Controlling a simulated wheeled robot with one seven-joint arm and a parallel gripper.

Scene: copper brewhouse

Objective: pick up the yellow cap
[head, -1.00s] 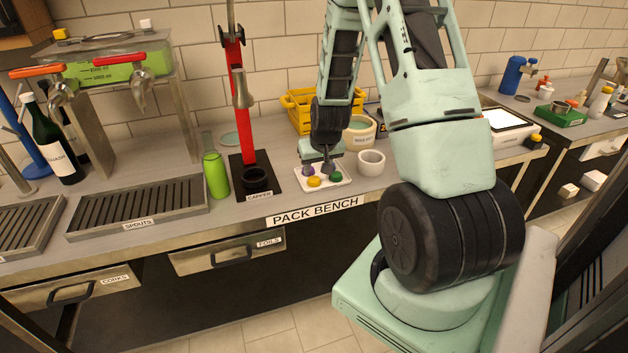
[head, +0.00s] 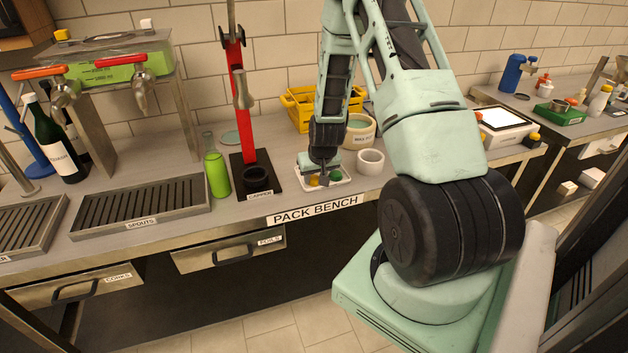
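The yellow cap (head: 314,181) sits at the front left of a small white tray (head: 342,183) on the pack bench. A green cap (head: 336,174) sits to its right in the same tray. My gripper (head: 323,179) points down into the tray, its dark fingers right beside the yellow cap and between it and the green cap. The fingers are small and partly hidden, so I cannot tell whether they are open or touching the yellow cap. The purple cap seen earlier is hidden behind my gripper.
A white round bowl (head: 370,161) stands close to the tray's right. The capper (head: 257,178) with its red post and a green bottle (head: 217,174) stand to the left. A yellow crate (head: 298,108) and a cream tub (head: 360,133) are behind. The bench's front edge is near the tray.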

